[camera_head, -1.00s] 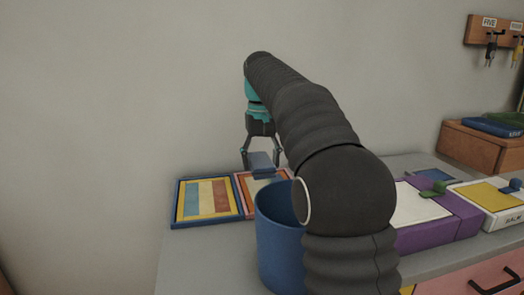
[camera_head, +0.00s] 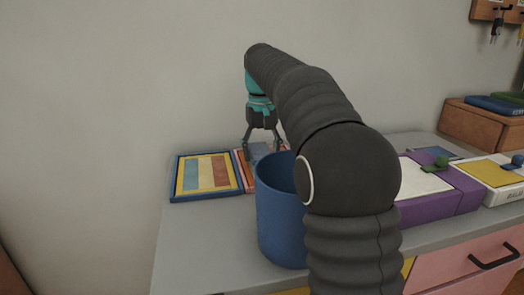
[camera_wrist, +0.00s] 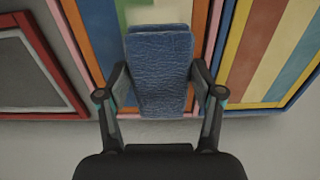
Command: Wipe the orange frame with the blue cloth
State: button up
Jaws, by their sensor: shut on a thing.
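The blue cloth (camera_wrist: 160,70) is a folded textured pad between the fingers of my gripper (camera_wrist: 160,98) in the wrist view. In the head view my gripper (camera_head: 263,146) points down, shut on the cloth, low over the framed pictures. The orange frame (camera_wrist: 213,28) lies behind the cloth in the wrist view; the cloth covers much of its middle. In the head view only a narrow left strip of the orange frame (camera_head: 242,170) shows clearly, the rest hidden by the blue bin and my arm. I cannot tell whether the cloth touches it.
A blue-framed striped picture (camera_head: 205,175) lies left of the orange frame. A red-framed grey panel (camera_wrist: 40,70) is on its other side. A blue bin (camera_head: 278,215) stands in front. A purple box (camera_head: 440,217) is to the right. The wall rises close behind.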

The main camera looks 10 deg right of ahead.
jog(key=shift+f, duration=0.55)
dwell(0.4)
jog(key=shift+w, duration=0.1)
jog(key=shift+w+r+p, duration=0.1)
jog(key=shift+w+p, duration=0.6)
jog(key=shift+p, duration=0.1)
jog(key=shift+w+f, duration=0.2)
jog(key=shift+w, duration=0.1)
jog(key=shift+s+f+b, duration=0.1)
jog(key=shift+s+b, duration=0.25)
jog(key=shift+s, duration=0.4)
jog(key=shift+s+b, duration=0.55)
jog(key=shift+s, duration=0.9)
